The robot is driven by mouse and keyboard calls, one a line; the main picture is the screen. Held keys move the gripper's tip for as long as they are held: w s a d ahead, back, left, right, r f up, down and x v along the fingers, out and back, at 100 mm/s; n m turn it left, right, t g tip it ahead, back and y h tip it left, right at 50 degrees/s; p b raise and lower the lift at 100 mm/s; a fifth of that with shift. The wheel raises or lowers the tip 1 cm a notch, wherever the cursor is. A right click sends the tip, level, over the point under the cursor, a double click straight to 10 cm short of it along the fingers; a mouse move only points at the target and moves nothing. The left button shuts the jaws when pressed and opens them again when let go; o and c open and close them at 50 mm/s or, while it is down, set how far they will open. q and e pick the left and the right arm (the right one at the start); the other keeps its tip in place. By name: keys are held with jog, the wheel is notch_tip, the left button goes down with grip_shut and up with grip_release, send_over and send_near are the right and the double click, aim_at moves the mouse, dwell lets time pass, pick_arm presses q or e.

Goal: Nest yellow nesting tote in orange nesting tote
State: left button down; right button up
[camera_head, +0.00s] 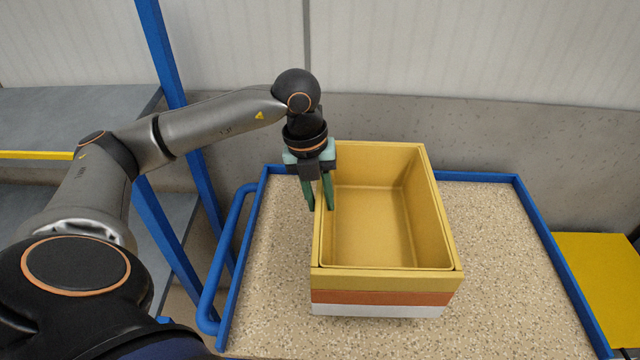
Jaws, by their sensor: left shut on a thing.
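The yellow nesting tote (375,225) is empty and sits upright in a stack on the cart top. The orange nesting tote (385,298) shows only as a band directly below the yellow rim. The yellow tote's lower part is hidden, and it appears to be inside the orange one. My left gripper (321,207) points down and is shut on the left wall of the yellow tote, one finger outside and one inside. My right gripper is not in view.
A white tote (375,310) shows at the bottom of the stack. The speckled cart top (500,270) has a blue rim (548,235) and free room right of the stack. A blue handle (222,255), blue posts and grey shelves (70,115) stand at left.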

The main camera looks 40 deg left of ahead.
pick_arm(q)
jog(key=c, duration=0.6)
grip_release()
notch_tip(320, 180, up, 12)
jog(key=s+a, duration=0.1)
jog(key=shift+a+r, duration=0.2)
jog(key=shift+a, duration=0.05)
jog(key=shift+s, duration=0.1)
